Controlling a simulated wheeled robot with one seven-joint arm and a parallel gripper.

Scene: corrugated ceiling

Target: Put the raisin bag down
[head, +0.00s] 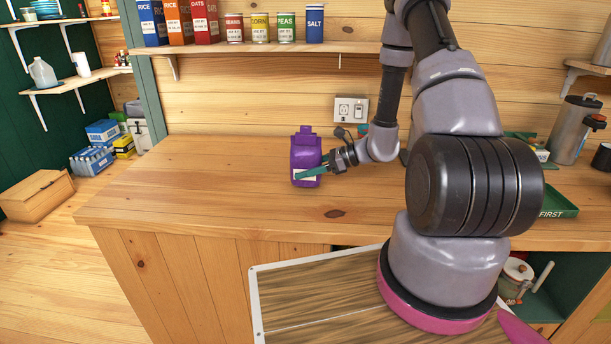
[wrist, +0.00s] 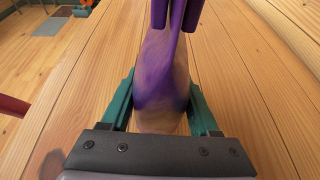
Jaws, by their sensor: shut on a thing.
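The raisin bag (head: 305,152) is purple with a pale label low on its front. In the head view it is upright at the left of my arm, over the wooden counter (head: 220,170). My gripper (head: 312,171), with green fingers, is shut on the bag's lower part from the right. In the wrist view the purple bag (wrist: 165,85) lies between the two green fingers (wrist: 160,100). The bag's bottom is at or very close to the counter surface; I cannot tell whether it touches.
The counter left of the bag is clear. A shelf (head: 270,47) with boxes and cans hangs above the back. A power outlet (head: 351,109) is on the wall behind. A green tray (head: 550,205) and a grey flask (head: 574,130) stand on the right.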

